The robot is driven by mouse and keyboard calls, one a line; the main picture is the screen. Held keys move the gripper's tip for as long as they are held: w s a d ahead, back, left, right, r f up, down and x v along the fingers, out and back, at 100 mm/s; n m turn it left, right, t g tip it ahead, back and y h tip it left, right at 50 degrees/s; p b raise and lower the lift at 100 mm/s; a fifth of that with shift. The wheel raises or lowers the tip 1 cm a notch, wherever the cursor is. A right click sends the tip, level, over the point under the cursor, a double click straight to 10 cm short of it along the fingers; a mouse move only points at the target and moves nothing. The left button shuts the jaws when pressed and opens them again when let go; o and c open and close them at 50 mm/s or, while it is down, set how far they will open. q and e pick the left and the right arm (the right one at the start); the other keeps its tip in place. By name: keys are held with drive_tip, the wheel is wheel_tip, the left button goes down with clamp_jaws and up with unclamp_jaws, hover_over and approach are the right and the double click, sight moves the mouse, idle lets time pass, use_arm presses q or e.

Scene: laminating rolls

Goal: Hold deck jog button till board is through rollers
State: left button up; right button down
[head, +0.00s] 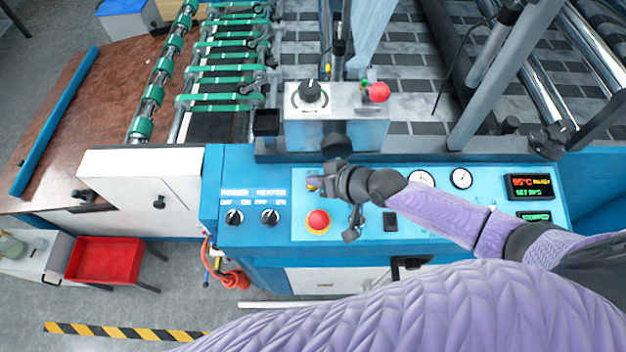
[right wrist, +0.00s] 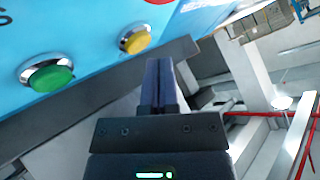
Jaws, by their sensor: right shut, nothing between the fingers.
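My right gripper (head: 316,184) is shut and empty over the upper left of the blue control panel (head: 345,225), above the red emergency stop button. In the right wrist view its closed fingers (right wrist: 160,75) point toward the panel's edge. A yellow button (right wrist: 134,40) and a green button (right wrist: 50,76) sit to the left of the fingers, with a visible gap in the picture. I cannot read which one is the deck jog button. In the head view the gripper mostly hides the buttons. Metal rollers (head: 590,45) lie at the upper right. I cannot make out a separate board. My left gripper is not in view.
The red emergency stop (head: 318,221) is just below my right gripper. Power and heater knobs (head: 252,217) are to its left. A grey box (head: 337,128) with a dial and red button stands behind the panel. A red tray (head: 104,260) is at the lower left.

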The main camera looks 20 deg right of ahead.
drive_tip(key=shift+f, duration=0.1)
idle(0.8)
drive_tip(key=shift+w+f+b, duration=0.1)
drive_tip(key=shift+f+b, duration=0.2)
drive_tip(key=shift+b, duration=0.15)
drive_tip(key=shift+f+b, duration=0.4)
drive_tip(key=shift+b, duration=0.05)
idle(0.4)
drive_tip(key=shift+r, duration=0.1)
idle(5.3)
drive_tip(key=shift+r+p, duration=0.8)
drive_tip(key=shift+p, duration=0.2)
